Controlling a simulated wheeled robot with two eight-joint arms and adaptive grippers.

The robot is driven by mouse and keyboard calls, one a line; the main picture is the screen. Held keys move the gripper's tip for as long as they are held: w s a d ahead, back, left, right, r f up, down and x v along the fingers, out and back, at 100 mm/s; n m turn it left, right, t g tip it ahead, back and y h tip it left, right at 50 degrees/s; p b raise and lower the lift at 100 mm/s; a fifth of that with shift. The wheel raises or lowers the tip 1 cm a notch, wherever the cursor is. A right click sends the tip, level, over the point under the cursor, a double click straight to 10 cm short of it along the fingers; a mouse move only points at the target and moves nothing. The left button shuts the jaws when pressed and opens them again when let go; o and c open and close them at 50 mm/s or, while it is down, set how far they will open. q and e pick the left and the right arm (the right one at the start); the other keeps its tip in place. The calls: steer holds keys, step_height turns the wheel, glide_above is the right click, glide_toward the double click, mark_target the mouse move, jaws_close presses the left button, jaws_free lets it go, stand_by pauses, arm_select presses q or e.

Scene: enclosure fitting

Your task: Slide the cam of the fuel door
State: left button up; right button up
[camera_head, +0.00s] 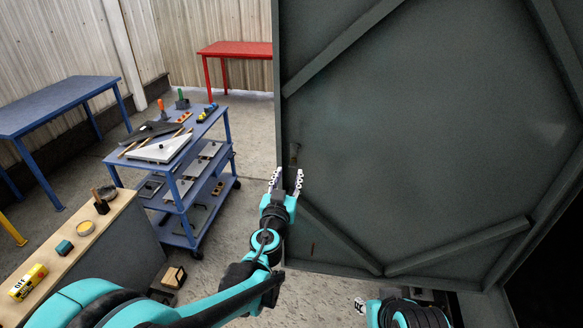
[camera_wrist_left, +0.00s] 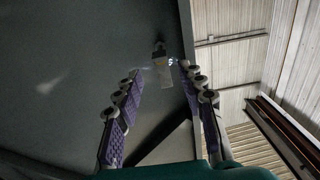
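The fuel door (camera_head: 420,130) is a large dark grey panel with diagonal braces, filling the right of the head view; it also shows in the left wrist view (camera_wrist_left: 90,60). The cam (camera_head: 294,152) is a small piece near the door's left edge. In the left wrist view the cam (camera_wrist_left: 161,68) appears beyond the fingertips, between their lines. My left gripper (camera_head: 286,180) is open and empty, just below the cam and apart from it. My right gripper (camera_head: 361,305) shows only partly at the bottom, and its opening is unclear.
A blue cart (camera_head: 207,130) with tools and plates stands left of the door. A wooden-topped bench (camera_head: 100,245) is at lower left. A blue table (camera_head: 60,100) and a red table (camera_head: 235,48) stand farther back. Floor is clear between cart and door.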

arm_select(q)
steer(key=s, duration=0.3)
steer(key=s+a, duration=0.1)
steer(key=s, duration=0.1)
steer(key=shift+s, duration=0.3)
steer(key=s+a+f+n+g+y+b, duration=0.2)
steer(key=s+a+f+y+b, duration=0.15)
steer(key=a, duration=0.45)
steer(key=s+a+f+n+g+y+b, duration=0.25)
steer(key=s+a+f+b, duration=0.2)
steer(key=a, duration=0.35)
steer(key=s+f+m+g+h+b, duration=0.2)
steer(key=s+f+g+b, duration=0.4)
steer(key=s+f, duration=1.1)
steer(key=shift+s+d+h, duration=0.25)
steer(key=shift+s+h, duration=0.05)
steer(key=shift+h, duration=0.1)
steer(key=shift+f+m, duration=0.1)
steer(key=shift+m, duration=0.15)
